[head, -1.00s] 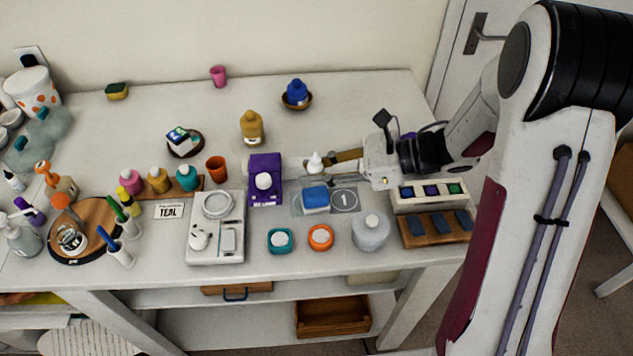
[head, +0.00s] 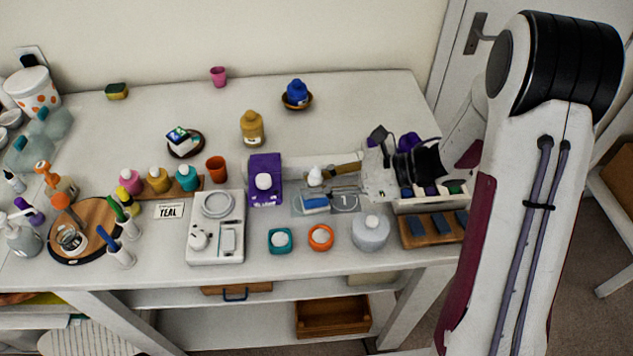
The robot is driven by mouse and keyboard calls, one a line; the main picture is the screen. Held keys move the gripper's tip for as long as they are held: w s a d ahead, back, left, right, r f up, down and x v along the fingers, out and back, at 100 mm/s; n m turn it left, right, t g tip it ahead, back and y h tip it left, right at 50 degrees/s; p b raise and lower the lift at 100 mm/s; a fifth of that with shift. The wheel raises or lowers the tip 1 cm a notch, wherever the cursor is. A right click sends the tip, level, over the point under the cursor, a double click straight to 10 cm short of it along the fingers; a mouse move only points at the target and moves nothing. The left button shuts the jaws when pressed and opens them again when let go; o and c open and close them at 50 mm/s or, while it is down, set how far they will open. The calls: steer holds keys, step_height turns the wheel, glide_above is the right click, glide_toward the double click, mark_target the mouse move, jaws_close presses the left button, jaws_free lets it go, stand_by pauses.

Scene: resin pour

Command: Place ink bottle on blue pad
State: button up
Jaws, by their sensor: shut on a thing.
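The ink bottle (head: 315,174) is small and white with a pointed tip, and it looks upright. My gripper (head: 320,183) reaches in from the right and is shut on it, with a finger on the far side and one on the near side. The blue pad (head: 316,205) lies on a grey numbered mat (head: 345,203). The bottle and fingers show just behind the pad's visible front part and hide its back part. I cannot tell whether the bottle's base touches the pad.
A purple box-like item (head: 265,165) stands close on the left. A clear jar (head: 370,235), an orange-rimmed pot (head: 320,237) and a teal pot (head: 280,240) stand in front. A tray of small coloured blocks (head: 430,198) is at the right.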

steer(key=shift+f, duration=0.15)
steer(key=o, duration=1.1)
steer(key=shift+d+r, duration=0.15)
steer(key=shift+r, duration=0.05)
steer(key=shift+v, duration=5.9)
steer(key=shift+f, duration=0.1)
